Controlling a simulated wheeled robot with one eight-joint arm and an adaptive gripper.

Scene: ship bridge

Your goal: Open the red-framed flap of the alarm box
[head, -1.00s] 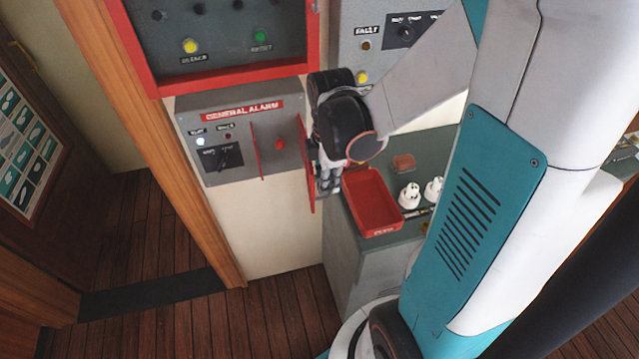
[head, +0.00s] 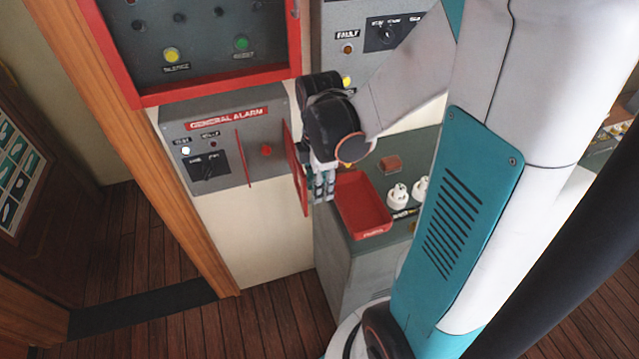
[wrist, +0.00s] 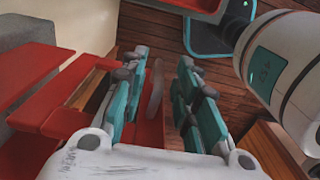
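The grey alarm box (head: 228,170), labelled GENERAL ALARM, hangs on the wall in the head view, with a red button (head: 266,150) in its recess. Its red-framed flap (head: 296,172) stands swung out at the box's right side, seen nearly edge-on. My gripper (head: 323,186) is just right of the flap, its fingers pointing down. In the wrist view the teal fingers of my gripper (wrist: 162,105) are apart, with a red part and a pale translucent piece showing in the gap near the left finger. I cannot tell whether they touch the flap.
A red tray (head: 364,228) sits on the grey cabinet right of my gripper, with white fittings (head: 397,194) beside it. A red-framed panel (head: 205,90) is above the alarm box. The wooden floor (head: 200,335) below is clear.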

